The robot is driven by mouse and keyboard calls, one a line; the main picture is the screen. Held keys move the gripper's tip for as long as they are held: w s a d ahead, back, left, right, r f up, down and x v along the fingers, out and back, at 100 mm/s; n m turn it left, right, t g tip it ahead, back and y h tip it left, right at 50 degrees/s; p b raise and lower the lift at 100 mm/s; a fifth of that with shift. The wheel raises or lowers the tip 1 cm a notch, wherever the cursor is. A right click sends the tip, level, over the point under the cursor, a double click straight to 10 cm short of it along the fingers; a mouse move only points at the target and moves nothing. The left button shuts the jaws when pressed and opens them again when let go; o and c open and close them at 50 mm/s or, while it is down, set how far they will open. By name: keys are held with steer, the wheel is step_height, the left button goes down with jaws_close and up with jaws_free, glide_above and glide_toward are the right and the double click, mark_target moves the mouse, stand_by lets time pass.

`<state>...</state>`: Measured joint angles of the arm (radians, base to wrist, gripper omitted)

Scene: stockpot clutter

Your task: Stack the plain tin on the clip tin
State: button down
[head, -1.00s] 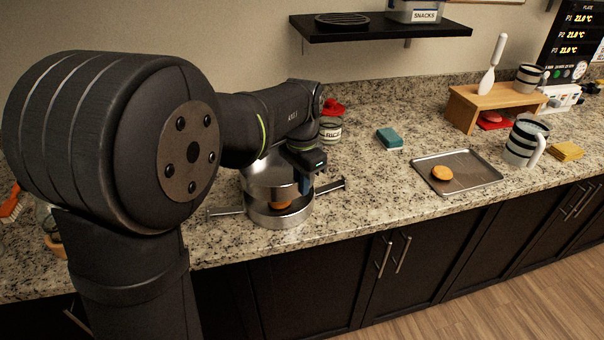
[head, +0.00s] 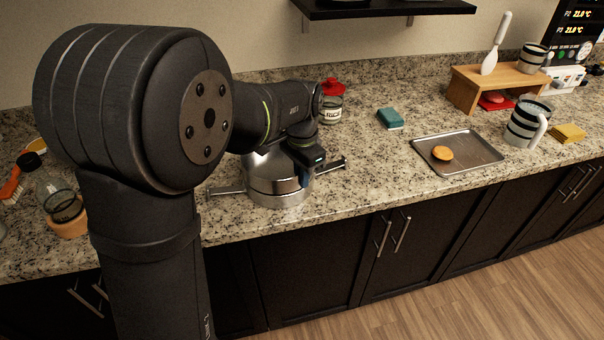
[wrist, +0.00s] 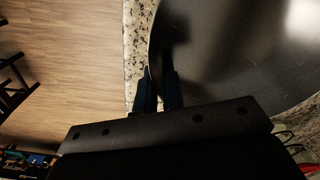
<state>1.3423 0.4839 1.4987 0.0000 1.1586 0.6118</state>
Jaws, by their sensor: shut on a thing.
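The plain tin (head: 264,170) is a shiny round metal tin, held by its right-hand rim and partly hidden behind my arm. The clip tin (head: 279,200) is a metal tin with a bar sticking out on each side, on the counter directly under it. No gap shows between the two tins; whether the upper one bears fully on the lower I cannot tell. My gripper (head: 305,178) is shut on the plain tin's rim. In the wrist view, the fingers (wrist: 159,88) pinch the wall of the plain tin (wrist: 245,55), whose dark inside looks empty.
A red-lidded rice jar (head: 331,103) stands behind the tins. A teal sponge (head: 390,118) and a baking tray (head: 480,158) with an orange-brown round (head: 442,153) lie to the right. A bottle (head: 57,195) stands at the left. The counter's front edge is close to the tins.

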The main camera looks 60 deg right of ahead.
steer(key=c, duration=1.5)
jaws_free()
step_height(320, 180, up, 18)
steer(key=shift+f, duration=0.25)
step_height(320, 180, down, 18)
steer(key=shift+r, duration=0.7)
